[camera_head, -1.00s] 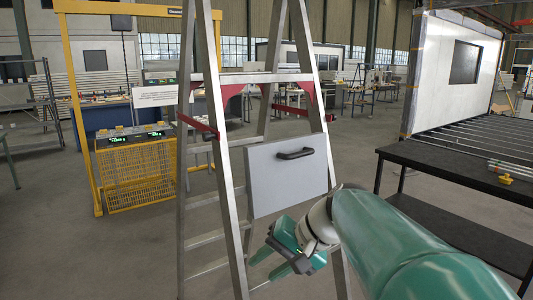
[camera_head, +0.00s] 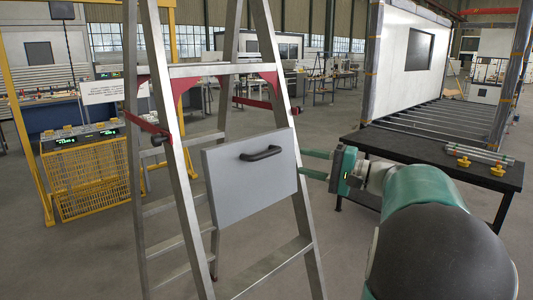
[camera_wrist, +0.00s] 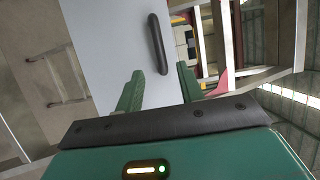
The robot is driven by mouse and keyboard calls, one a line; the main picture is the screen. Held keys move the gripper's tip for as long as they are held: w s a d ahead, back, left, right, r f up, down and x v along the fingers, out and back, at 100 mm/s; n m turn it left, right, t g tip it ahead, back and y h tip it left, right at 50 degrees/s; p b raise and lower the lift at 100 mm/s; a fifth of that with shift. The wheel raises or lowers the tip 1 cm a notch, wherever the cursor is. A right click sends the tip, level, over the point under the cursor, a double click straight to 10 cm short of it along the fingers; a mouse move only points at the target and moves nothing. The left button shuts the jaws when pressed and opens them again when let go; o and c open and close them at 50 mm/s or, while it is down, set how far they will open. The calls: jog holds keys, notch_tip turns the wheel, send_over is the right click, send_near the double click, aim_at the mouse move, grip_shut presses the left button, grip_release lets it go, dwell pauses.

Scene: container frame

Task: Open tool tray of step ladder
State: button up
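The step ladder (camera_head: 178,125) stands upright in front of me, with grey metal rails and red brackets. Its tool tray (camera_head: 245,188) is a flat grey panel, folded up nearly vertical between the rails, with a black bar handle (camera_head: 262,153) near its top. My gripper (camera_head: 316,164) is just right of the tray, fingers pointing left at it, apart from the handle. In the wrist view the green fingers (camera_wrist: 160,88) are spread and empty; the tray panel (camera_wrist: 105,50) and the handle (camera_wrist: 158,44) lie ahead of them.
A black table (camera_head: 430,152) with yellow-ended clamps (camera_head: 463,161) stands at the right, behind my arm. A yellow mesh basket (camera_head: 88,180) stands left of the ladder. The floor around the ladder is mostly clear.

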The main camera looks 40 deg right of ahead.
aim_at(271, 154)
jog(key=x, duration=1.1)
jog(key=shift+a, duration=0.25)
grip_shut()
